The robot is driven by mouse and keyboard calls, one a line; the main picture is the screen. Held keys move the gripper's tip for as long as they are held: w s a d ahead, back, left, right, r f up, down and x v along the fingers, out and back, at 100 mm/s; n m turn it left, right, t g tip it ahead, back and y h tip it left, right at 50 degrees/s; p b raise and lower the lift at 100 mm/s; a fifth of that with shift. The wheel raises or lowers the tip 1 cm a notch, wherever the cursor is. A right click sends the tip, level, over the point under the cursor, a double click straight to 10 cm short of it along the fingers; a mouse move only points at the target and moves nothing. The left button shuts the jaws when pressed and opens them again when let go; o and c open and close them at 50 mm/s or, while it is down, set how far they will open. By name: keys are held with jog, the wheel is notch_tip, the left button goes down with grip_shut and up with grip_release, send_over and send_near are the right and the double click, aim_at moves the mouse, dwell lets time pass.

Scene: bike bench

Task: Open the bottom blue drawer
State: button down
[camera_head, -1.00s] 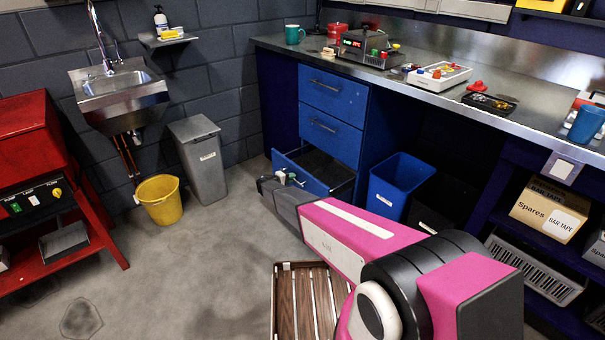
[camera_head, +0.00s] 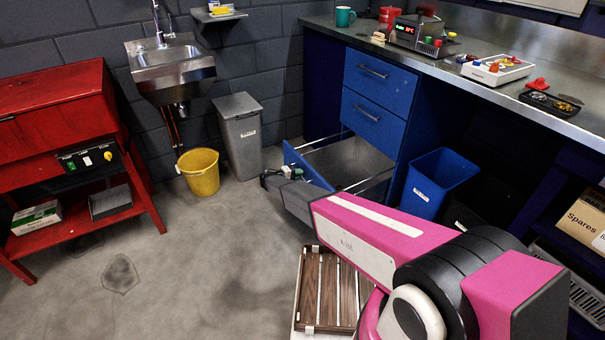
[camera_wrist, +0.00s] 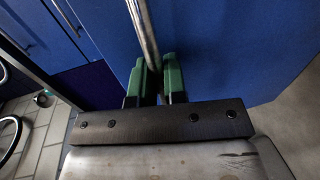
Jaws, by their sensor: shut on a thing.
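The bottom blue drawer (camera_head: 305,165) is pulled well out of the cabinet under the bench, and its empty grey interior and side rails show. My gripper (camera_head: 283,172) is at the drawer's front, partly hidden behind my own arm in the head view. In the wrist view, my gripper's green fingers (camera_wrist: 160,80) are closed around the metal bar handle (camera_wrist: 142,30). The blue drawer front (camera_wrist: 215,45) fills much of the wrist view behind the fingers. The two upper blue drawers (camera_head: 375,95) are shut.
A blue bin (camera_head: 437,182) stands right of the drawer. A grey bin (camera_head: 240,135) and a yellow bucket (camera_head: 200,173) stand to the left. A wooden slatted crate (camera_head: 332,290) lies on the floor below my arm. Floor left of it is clear.

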jog(key=shift+a, duration=0.1)
jog(key=c, duration=1.2)
grip_release()
jog(key=v, duration=1.1)
